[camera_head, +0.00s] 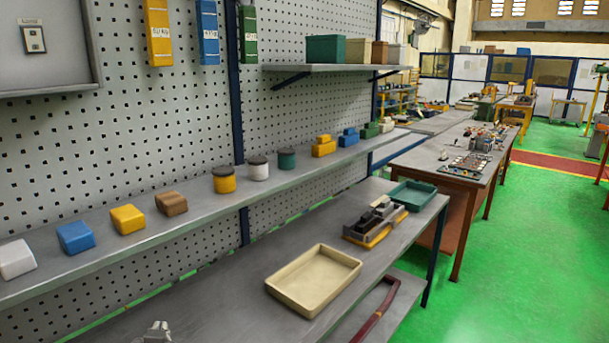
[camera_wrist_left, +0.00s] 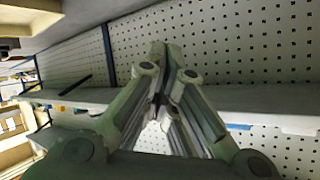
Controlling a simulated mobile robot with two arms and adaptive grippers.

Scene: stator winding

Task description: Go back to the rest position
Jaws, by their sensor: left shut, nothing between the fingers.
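My left gripper (camera_wrist_left: 165,55) fills the middle of the left wrist view. Its two fingers come together at the tips, with nothing between them. The perforated wall panel and a grey shelf show behind it. In the head view, only a small grey piece, seemingly the tip of this gripper (camera_head: 157,332), shows at the bottom left edge, over the grey workbench (camera_head: 225,310). It appears apart from the objects on the bench. My right gripper is not in view.
A cream tray (camera_head: 314,280), a grey and yellow fixture (camera_head: 375,222) and a green tray (camera_head: 411,194) stand on the bench. A shelf (camera_head: 190,211) above it carries several coloured blocks and jars. A dark red bar (camera_head: 377,316) shows at the front. Green floor is clear at right.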

